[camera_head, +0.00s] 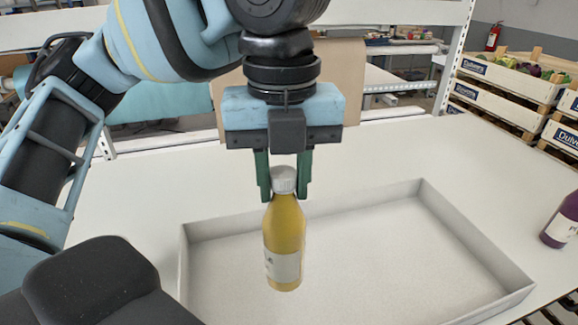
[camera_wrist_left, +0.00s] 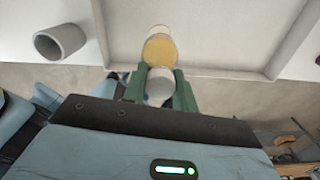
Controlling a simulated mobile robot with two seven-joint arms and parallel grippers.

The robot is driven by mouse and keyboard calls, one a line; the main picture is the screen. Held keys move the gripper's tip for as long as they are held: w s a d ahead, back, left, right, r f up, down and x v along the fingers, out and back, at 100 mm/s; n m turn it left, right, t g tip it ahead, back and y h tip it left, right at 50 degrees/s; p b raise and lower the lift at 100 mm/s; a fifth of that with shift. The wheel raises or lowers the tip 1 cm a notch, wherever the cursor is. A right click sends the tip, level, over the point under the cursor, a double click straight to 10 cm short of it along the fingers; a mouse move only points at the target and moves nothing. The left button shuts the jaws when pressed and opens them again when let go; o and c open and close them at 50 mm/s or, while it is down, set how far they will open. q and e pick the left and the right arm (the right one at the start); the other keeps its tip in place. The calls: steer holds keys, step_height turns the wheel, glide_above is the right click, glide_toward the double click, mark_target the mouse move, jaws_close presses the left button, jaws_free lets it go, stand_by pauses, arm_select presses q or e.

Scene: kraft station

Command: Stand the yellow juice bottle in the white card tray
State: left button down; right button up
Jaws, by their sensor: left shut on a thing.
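The yellow juice bottle (camera_head: 285,232) has a white cap and a pale label. My left gripper (camera_head: 284,190) is shut on it at the cap and neck, and it hangs upright. In the head view it shows in front of the left part of the white card tray (camera_head: 470,238). I cannot tell for sure whether its base touches the tray floor. In the left wrist view the bottle (camera_wrist_left: 160,50) shows between the green fingers (camera_wrist_left: 160,85), with the tray wall (camera_wrist_left: 200,72) close by. The tray looks empty otherwise. My right gripper is not in view.
A purple bottle (camera_head: 562,222) stands on the white table right of the tray. A grey hollow cylinder (camera_wrist_left: 60,42) lies outside the tray in the left wrist view. Crates of vegetables (camera_head: 510,80) are stacked at the back right.

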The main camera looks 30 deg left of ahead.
mark_target(284, 204)
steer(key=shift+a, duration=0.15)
arm_select(q)
steer(key=shift+f, duration=0.1)
steer(key=shift+f, duration=3.9)
steer(key=shift+f+b, duration=0.3)
steer(key=shift+f, duration=0.75)
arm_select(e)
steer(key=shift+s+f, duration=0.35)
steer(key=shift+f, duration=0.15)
